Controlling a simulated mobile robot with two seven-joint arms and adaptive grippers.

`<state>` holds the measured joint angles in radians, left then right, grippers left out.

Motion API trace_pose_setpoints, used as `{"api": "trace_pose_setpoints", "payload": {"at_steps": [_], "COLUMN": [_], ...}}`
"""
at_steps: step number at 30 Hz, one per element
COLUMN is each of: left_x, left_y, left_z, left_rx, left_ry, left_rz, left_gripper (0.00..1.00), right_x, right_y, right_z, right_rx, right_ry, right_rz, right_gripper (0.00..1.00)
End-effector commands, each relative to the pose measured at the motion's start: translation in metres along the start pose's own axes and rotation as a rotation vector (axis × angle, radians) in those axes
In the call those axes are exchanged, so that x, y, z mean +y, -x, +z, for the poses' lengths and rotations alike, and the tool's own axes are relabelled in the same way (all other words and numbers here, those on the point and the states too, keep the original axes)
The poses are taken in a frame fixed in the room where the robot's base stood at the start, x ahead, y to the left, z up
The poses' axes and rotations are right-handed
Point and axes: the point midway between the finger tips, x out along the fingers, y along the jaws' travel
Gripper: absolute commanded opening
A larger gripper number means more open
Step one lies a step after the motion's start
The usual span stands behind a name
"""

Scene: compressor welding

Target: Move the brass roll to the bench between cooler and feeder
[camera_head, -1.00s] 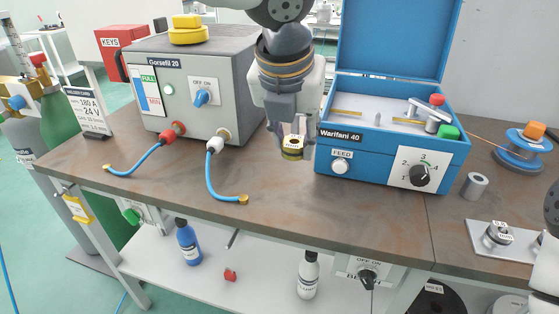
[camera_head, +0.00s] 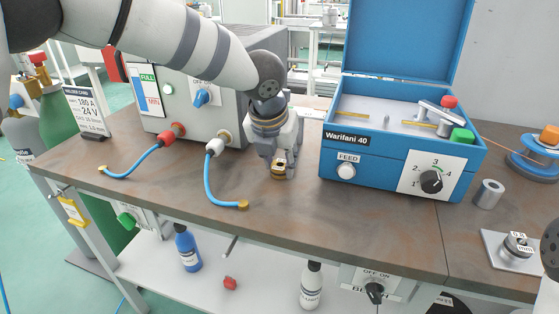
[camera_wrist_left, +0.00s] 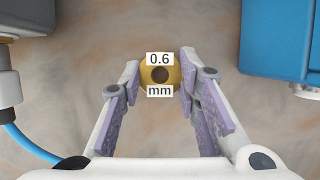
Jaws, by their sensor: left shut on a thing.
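The brass roll (camera_wrist_left: 160,62), labelled 0.6 mm, sits between the fingertips of my left gripper (camera_wrist_left: 158,80) in the left wrist view. In the head view the left gripper (camera_head: 280,170) points down, shut on the roll, low over the bench (camera_head: 330,215). Whether the roll touches the bench top is unclear. The gripper is between the grey cooler (camera_head: 228,127), partly hidden by my left arm, and the blue feeder (camera_head: 385,160). The feeder also shows at the upper right in the wrist view (camera_wrist_left: 275,40).
Blue hoses (camera_head: 208,187) lie on the bench left of the gripper. A grey metal roll (camera_head: 489,194), a blue wire spool (camera_head: 530,160) and a plate (camera_head: 497,250) holding a roll stand right of the feeder. The bench front before the feeder is clear.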

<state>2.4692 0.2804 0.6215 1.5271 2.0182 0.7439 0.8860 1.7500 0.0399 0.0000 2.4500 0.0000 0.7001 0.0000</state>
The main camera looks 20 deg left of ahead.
Motion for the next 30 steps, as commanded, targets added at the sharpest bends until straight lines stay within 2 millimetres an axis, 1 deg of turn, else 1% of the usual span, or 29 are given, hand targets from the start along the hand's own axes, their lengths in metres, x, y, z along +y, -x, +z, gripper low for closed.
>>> {"api": "trace_pose_setpoints", "payload": {"at_steps": [3,4,6,14,16,17,20,21,24,27,30], "left_x": [0.0,0.0,0.0,0.0,0.0,0.0,0.0,0.0,0.0,0.0,0.0], "left_y": [-0.002,-0.002,-0.002,-0.002,0.002,0.007,0.033,0.046,0.075,0.098,0.113], "left_z": [-0.001,-0.001,-0.001,-0.001,0.001,0.001,0.003,0.003,0.003,0.002,0.002], "left_rx": [0.0,0.0,0.0,0.0,-0.001,-0.003,-0.01,-0.01,-0.013,-0.009,-0.007], "left_ry": [0.0,0.0,0.0,0.0,0.001,0.001,0.001,0.001,0.0,0.001,0.001], "left_rz": [0.0,0.0,0.0,0.0,-0.001,-0.001,-0.002,-0.002,-0.002,-0.001,-0.001], "left_gripper": [0.0,0.36,0.5,0.5,0.5,0.5,0.5,0.5,0.5,0.5,0.5], "right_x": [0.0,0.0,0.0,0.0,0.0,0.0,0.0,0.0,-0.001,-0.001,-0.001], "right_y": [0.001,0.0,0.0,0.0,0.0,0.002,0.008,0.011,0.017,0.021,0.024], "right_z": [0.0,0.0,0.0,0.0,0.0,-0.001,-0.005,-0.007,-0.011,-0.014,-0.015], "right_rx": [0.002,0.001,0.001,0.001,0.001,0.005,0.025,0.033,0.053,0.067,0.074], "right_ry": [0.0,0.0,0.0,0.0,0.0,0.0,0.0,0.0,0.0,0.0,0.001], "right_rz": [0.0,0.0,0.0,0.0,0.0,0.0,-0.001,-0.001,-0.002,-0.003,-0.003], "right_gripper": [0.33,0.33,0.33,0.33,0.33,0.33,0.33,0.33,0.33,0.33,0.33]}}
